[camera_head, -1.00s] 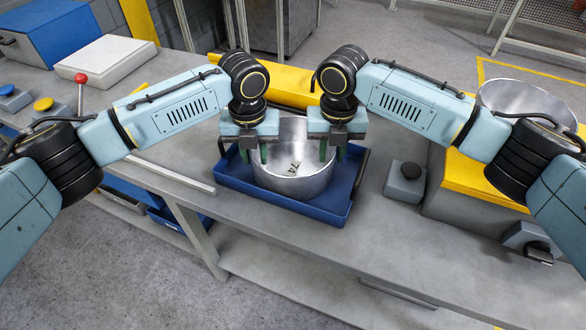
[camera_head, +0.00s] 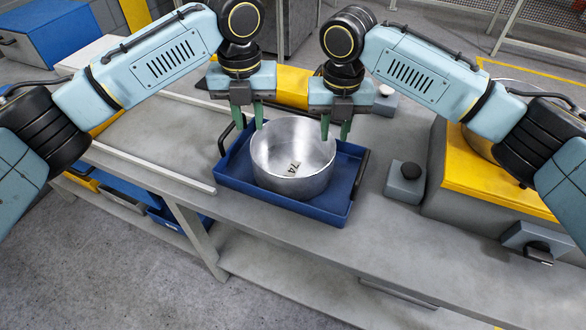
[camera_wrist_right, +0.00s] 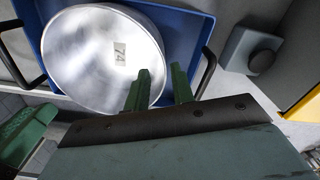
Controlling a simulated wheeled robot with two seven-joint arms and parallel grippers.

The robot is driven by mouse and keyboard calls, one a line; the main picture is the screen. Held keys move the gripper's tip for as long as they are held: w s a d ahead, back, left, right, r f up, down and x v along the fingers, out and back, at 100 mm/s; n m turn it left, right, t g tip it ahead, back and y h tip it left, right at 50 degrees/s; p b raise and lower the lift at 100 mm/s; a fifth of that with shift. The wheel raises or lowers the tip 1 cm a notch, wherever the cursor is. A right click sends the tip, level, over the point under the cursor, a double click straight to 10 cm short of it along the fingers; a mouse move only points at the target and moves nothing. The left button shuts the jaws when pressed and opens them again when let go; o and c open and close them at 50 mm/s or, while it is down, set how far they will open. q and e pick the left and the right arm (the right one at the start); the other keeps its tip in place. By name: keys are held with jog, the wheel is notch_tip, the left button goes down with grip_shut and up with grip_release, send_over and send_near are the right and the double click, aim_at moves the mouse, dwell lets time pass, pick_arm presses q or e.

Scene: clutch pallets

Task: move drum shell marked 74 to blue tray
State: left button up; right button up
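The drum shell marked 74 (camera_head: 290,178) is a shiny round metal bowl, resting upright in the blue tray (camera_head: 240,180) on the bench. In the right wrist view the shell (camera_wrist_right: 90,55) shows its 74 label, inside the tray (camera_wrist_right: 185,25). My left gripper (camera_head: 248,116) hangs above the shell's far left rim, its green fingers apart with nothing between them. My right gripper (camera_head: 336,128) hangs above the far right rim.
A yellow fixture (camera_head: 292,86) stands behind the tray. A grey button box (camera_head: 405,180) is right of the tray, beside a yellow-topped grey stand (camera_head: 460,170) bearing another metal shell, partly hidden by my right arm.

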jog(key=shift+r, duration=2.8)
